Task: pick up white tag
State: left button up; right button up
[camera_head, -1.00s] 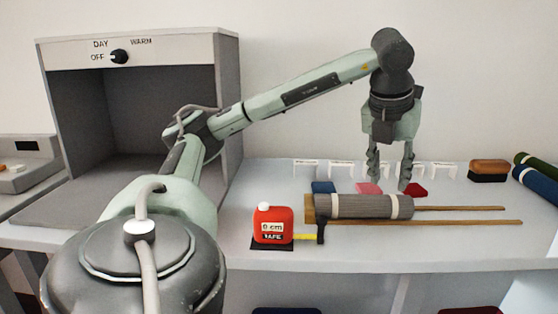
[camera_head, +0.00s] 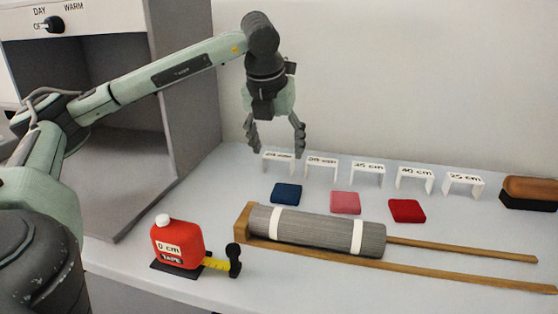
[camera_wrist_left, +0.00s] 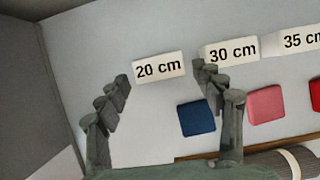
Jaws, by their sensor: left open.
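Several white tags stand in a row along the back of the counter. The leftmost tag (camera_head: 278,165) is partly behind my left gripper (camera_head: 276,150), and its print reads "20 cm" in the left wrist view (camera_wrist_left: 159,68). The left gripper is open and empty, pointing down, with its fingertips to either side of this tag in the wrist view. The "30 cm" tag (camera_wrist_left: 231,51) is just right of the right finger and partly covered by it. The "35 cm" (camera_head: 367,168), "40 cm" (camera_head: 414,173) and "25 cm" (camera_head: 463,180) tags stand farther right. My right gripper is not in view.
Blue (camera_head: 286,193), pink (camera_head: 345,202) and red (camera_head: 407,210) swatches lie before the tags. A grey roll (camera_head: 310,230) on a wooden rack (camera_head: 480,279), a red tape measure (camera_head: 178,243) and a brush (camera_head: 530,192) are nearby. A grey booth (camera_head: 185,60) stands left.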

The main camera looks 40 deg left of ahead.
aim_at(278, 156)
pick_arm(q)
jog(key=x, duration=0.3)
jog(key=shift+w+a+f, duration=0.2)
jog(key=shift+f, duration=0.3)
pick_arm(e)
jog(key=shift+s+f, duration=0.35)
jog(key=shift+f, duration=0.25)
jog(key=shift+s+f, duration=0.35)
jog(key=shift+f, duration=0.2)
pick_arm(q)
jog(key=shift+c, duration=0.4)
jog(key=c, duration=0.5)
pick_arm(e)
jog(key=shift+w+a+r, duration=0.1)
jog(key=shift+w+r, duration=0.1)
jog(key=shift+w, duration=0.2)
